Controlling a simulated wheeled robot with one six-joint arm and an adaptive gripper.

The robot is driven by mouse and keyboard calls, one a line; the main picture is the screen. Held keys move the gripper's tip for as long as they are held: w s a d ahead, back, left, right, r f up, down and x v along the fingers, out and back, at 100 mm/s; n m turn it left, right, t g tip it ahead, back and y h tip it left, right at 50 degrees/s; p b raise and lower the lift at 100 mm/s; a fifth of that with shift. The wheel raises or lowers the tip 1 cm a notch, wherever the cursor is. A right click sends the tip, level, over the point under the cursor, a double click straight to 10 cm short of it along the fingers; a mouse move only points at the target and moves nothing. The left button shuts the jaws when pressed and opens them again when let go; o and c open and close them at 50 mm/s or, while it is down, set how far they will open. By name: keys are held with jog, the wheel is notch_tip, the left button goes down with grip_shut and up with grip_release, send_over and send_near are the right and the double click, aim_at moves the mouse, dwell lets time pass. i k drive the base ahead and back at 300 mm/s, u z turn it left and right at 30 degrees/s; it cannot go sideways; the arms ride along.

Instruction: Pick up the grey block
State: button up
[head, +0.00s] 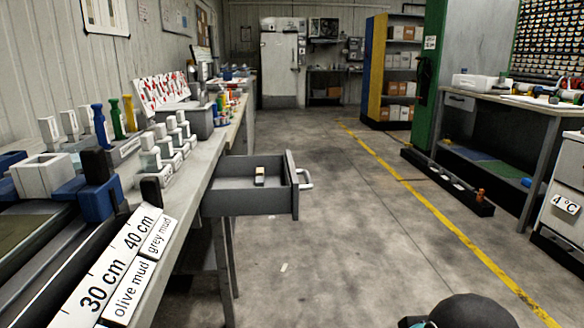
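A small block (260,176), pale with a dark part, sits inside an open grey drawer (250,208) that juts out from the left bench. It is too small to tell whether it is the grey block. No other plainly grey loose block can be singled out. My gripper does not show in the head view; only a dark rounded part, probably of my own arm, shows at the bottom edge.
The left bench (205,165) holds white blocks in racks, blue clamps, coloured tools and a label strip (108,272). The open drawer with its handle (305,179) reaches into the aisle. A right-hand table (500,104) carries tools. The concrete floor between is mostly clear.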

aim_at(259, 180)
jog(key=z, duration=1.3)
jog(key=i, duration=1.15)
jog(key=u, duration=2.5)
jog(key=k, duration=0.35)
jog(key=u, duration=0.7)
jog(key=i, duration=1.15)
jog(key=z, duration=0.7)
